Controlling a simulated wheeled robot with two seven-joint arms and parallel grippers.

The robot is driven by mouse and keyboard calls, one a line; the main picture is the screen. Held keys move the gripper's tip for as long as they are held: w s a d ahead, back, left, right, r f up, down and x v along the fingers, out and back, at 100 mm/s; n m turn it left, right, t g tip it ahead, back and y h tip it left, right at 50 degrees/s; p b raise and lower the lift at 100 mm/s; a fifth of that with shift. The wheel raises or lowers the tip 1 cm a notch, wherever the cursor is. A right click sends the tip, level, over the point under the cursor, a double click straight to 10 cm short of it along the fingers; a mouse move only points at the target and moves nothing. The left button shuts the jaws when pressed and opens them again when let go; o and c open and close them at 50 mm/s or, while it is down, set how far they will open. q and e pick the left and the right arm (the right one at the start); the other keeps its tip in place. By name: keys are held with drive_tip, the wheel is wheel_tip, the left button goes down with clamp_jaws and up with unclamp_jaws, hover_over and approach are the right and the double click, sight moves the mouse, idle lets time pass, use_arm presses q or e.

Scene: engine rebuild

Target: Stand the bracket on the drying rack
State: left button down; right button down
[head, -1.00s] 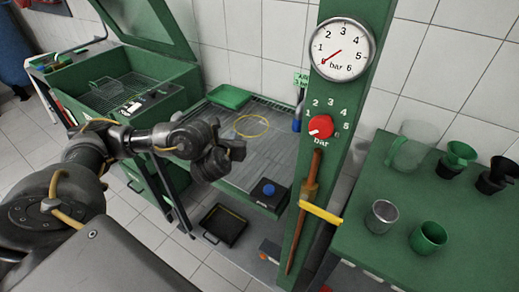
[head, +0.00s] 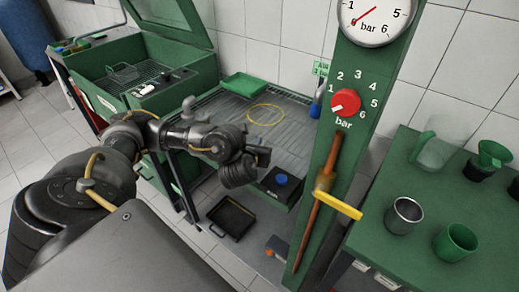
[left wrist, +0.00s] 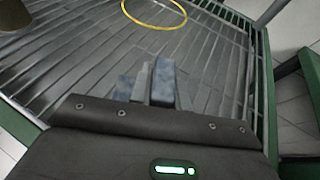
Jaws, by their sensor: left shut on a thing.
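My left gripper (head: 262,156) is above the front right part of a slatted grey metal surface with a green frame. In the left wrist view its two blue-grey fingers (left wrist: 145,88) are shut on a thin, lighter grey piece (left wrist: 143,82), likely the bracket. Most of that piece is hidden by the fingers and the gripper body. The slatted surface (left wrist: 70,55), which may be the drying rack, lies below it, and I cannot tell whether the piece touches it. My right gripper is not in view.
A yellow ring (head: 266,114) and a green tray (head: 245,86) lie on the slatted surface. A black box with a blue button (head: 282,179) is at its front right. A green post (head: 345,140) with a gauge stands to the right. A black tray (head: 231,217) is on the floor.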

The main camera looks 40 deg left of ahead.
use_arm(q)
drive_tip(key=shift+r, duration=0.1)
drive_tip(key=shift+f, duration=0.2)
drive_tip(key=c, duration=1.6)
unclamp_jaws()
drive_tip(key=shift+o, duration=1.4)
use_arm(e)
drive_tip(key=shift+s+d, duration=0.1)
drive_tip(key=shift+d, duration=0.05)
